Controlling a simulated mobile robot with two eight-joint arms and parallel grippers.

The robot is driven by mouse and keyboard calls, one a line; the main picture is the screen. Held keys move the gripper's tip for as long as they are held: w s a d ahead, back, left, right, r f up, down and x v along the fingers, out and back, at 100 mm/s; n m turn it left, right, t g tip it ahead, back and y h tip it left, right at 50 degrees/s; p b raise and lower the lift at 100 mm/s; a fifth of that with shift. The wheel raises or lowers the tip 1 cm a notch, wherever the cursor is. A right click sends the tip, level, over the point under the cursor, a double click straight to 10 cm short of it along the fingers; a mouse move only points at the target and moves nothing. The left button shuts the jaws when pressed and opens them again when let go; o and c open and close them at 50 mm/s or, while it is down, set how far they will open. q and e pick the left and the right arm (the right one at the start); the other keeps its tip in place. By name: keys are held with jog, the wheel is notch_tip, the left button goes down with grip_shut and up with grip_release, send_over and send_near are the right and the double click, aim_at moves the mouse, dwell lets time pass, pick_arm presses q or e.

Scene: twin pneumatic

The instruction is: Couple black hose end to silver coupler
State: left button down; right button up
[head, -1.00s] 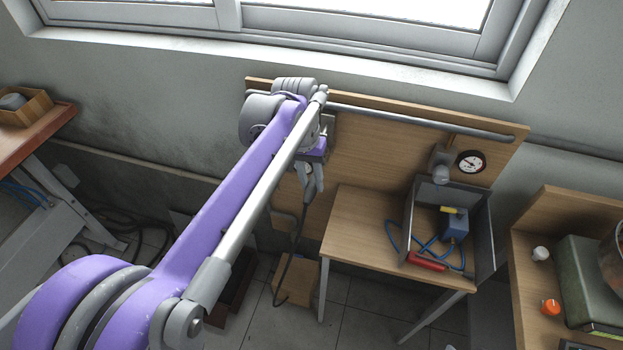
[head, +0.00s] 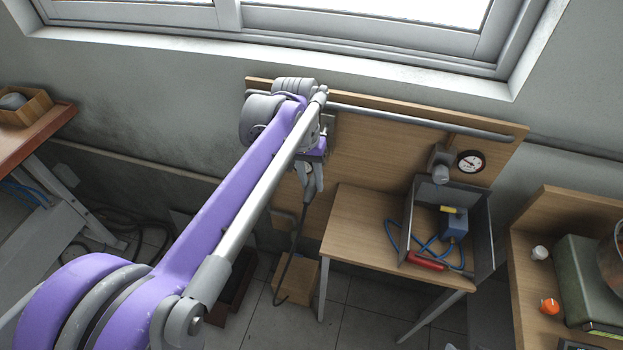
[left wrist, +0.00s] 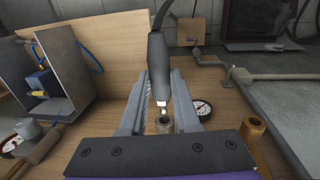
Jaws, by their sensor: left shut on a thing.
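My left gripper (head: 312,182) is at the left part of the wooden board. In the left wrist view its two fingers (left wrist: 160,100) are shut around the black hose end (left wrist: 157,68). The hose end has a bright metal tip that points at the silver coupler (left wrist: 164,124). The tip appears in line with the coupler's mouth and very close to it; I cannot tell whether they touch. The black hose (head: 291,255) hangs down from the gripper. The coupler is hidden behind my arm in the head view. My right gripper is not in view.
A brass-coloured fitting (left wrist: 253,129) and a gauge (left wrist: 203,108) are near the coupler. A wooden table (head: 355,215) carries an open grey box (head: 483,225) with a blue block (head: 454,224), blue hose and red-handled piece. Another gauge (head: 471,161) is on the board at right.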

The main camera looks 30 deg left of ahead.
pick_arm(q)
jog(key=shift+w, duration=0.2)
dwell(0.5)
jog(key=shift+w+a, duration=0.1)
jog(key=shift+w, duration=0.25)
jog(key=shift+w+a+p, duration=0.15)
jog(key=shift+w+p, duration=0.05)
jog(key=shift+w, duration=0.35)
jog(key=shift+w+a+p, duration=0.15)
jog(key=shift+w+p, duration=0.05)
jog(key=shift+w, duration=0.35)
jog(key=c, duration=0.6)
grip_release()
jog(key=shift+w, duration=0.1)
jog(key=shift+o, duration=0.2)
notch_tip(320, 180, up, 11)
jog(key=a, duration=0.1)
jog(key=shift+s+a+p, duration=0.2)
jog(key=shift+p, duration=0.25)
jog(key=shift+f, duration=0.15)
